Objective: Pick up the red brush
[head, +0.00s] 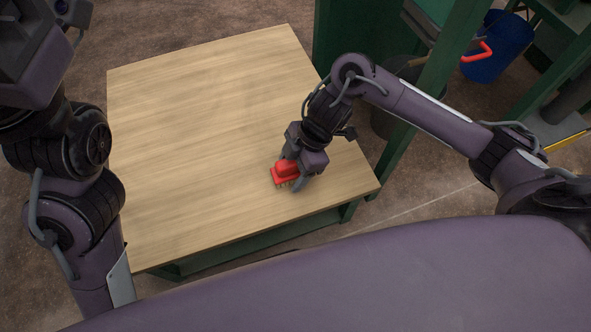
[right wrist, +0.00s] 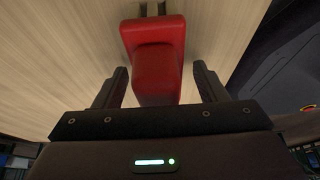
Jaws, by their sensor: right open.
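The red brush (head: 286,172) lies on the wooden table near its front right corner, with pale bristles showing at its lower edge. In the right wrist view the red brush (right wrist: 157,62) has its handle between the two fingers, with a gap on each side. My right gripper (head: 295,178) is open around the handle and reaches down over the brush; its fingers also show in the right wrist view (right wrist: 162,85). My left arm is at the left of the head view; its gripper's fingers are not visible.
The wooden table (head: 200,130) is otherwise bare, with wide free room left of the brush. A green frame (head: 415,110) stands beyond the table's right edge. A blue bucket (head: 497,48) and a dark bin (head: 388,115) stand on the floor at the right.

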